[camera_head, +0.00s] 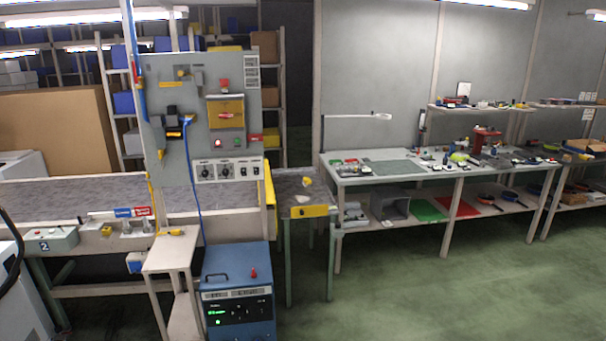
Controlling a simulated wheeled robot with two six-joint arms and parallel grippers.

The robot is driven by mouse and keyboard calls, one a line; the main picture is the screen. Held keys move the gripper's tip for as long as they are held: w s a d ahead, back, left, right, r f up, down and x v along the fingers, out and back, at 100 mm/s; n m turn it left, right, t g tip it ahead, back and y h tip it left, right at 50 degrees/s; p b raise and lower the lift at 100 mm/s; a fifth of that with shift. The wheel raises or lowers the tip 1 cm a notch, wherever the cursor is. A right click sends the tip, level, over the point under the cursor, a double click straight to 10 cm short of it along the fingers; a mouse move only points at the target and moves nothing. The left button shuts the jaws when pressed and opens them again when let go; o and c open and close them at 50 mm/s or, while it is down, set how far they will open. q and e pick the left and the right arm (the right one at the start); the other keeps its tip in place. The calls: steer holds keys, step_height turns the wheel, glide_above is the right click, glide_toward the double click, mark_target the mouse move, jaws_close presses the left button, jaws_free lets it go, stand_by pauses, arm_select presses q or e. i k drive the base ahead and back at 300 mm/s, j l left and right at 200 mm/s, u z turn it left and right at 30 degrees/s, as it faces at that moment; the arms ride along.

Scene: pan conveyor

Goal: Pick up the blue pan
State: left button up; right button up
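I cannot make out a blue pan for certain. A small dark, round, pan-like item (487,198) lies on the lower shelf of the workbench at the right, and its colour is too small to tell. A small blue item (537,189) sits further right on the same shelf, and its shape is unclear. The grey conveyor belt (100,190) runs along the left, partly hidden behind the control panel, and I see no pan on its visible part. Neither of my grippers shows in this view.
A control panel (210,120) stands in front of the belt, above a blue power unit (238,300) on the floor. A small stand (172,255) is beside it. The long workbench (385,180) carries tools and a lamp. Green floor (420,290) is clear at front right.

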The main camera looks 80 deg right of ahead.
mark_target(506, 195)
steer(key=z, duration=4.15)
